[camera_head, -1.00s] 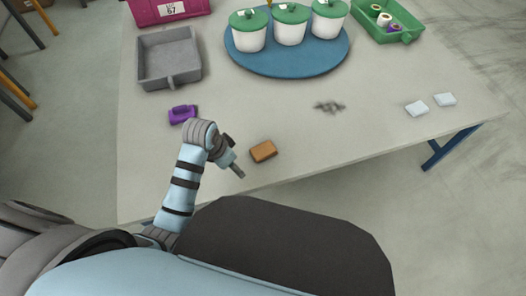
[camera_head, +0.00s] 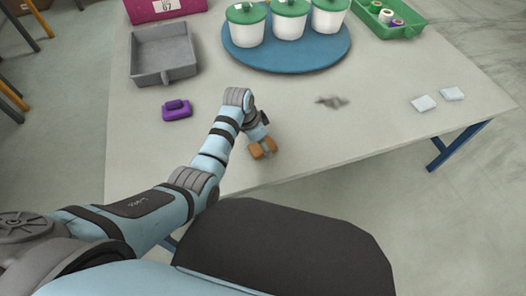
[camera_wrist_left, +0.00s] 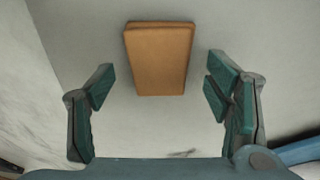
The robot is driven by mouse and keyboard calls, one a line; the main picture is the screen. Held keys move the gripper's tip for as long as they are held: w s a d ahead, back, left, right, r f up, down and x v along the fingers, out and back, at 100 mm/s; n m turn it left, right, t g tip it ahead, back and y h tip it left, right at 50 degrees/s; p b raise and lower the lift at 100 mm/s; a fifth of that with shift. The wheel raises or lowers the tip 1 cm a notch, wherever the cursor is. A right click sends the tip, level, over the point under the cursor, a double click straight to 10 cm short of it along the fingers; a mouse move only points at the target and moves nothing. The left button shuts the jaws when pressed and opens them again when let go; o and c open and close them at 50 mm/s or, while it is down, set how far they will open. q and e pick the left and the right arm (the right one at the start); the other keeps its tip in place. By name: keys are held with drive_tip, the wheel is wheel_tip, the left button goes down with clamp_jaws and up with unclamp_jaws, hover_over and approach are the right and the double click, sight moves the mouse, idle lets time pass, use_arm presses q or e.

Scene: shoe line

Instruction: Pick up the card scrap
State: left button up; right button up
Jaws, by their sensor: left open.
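The card scrap (camera_head: 257,151) is a small brown rectangular piece lying flat on the grey table near its front edge. It also shows in the left wrist view (camera_wrist_left: 158,58), at the upper middle between the fingers. My left gripper (camera_head: 263,143) is just over it and partly hides it in the head view. In the left wrist view, the left gripper (camera_wrist_left: 160,88) is open, with one green-padded finger on each side and a gap to the scrap on both sides. My right gripper is not in view.
A purple object (camera_head: 177,110) and a grey tray (camera_head: 136,63) are to the left on the table. A blue round tray (camera_head: 287,66) holds white pots with green lids. A dark smudge (camera_head: 332,102) and two pale pieces (camera_head: 424,103) are to the right. A green bin (camera_head: 405,31) stands at the back.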

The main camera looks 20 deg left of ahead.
use_arm(q)
drive_tip(key=shift+w+f, duration=0.1)
drive_tip(key=shift+f, duration=0.3)
drive_tip(key=shift+r, duration=0.1)
drive_tip(key=shift+c, duration=0.2)
drive_tip(key=c, duration=1)
drive_tip(key=shift+r, duration=0.1)
drive_tip(key=shift+r+p, duration=0.35)
wheel_tip(320, 180, up, 19)
drive_tip(key=p, duration=0.7)
drive_tip(key=shift+r, duration=0.1)
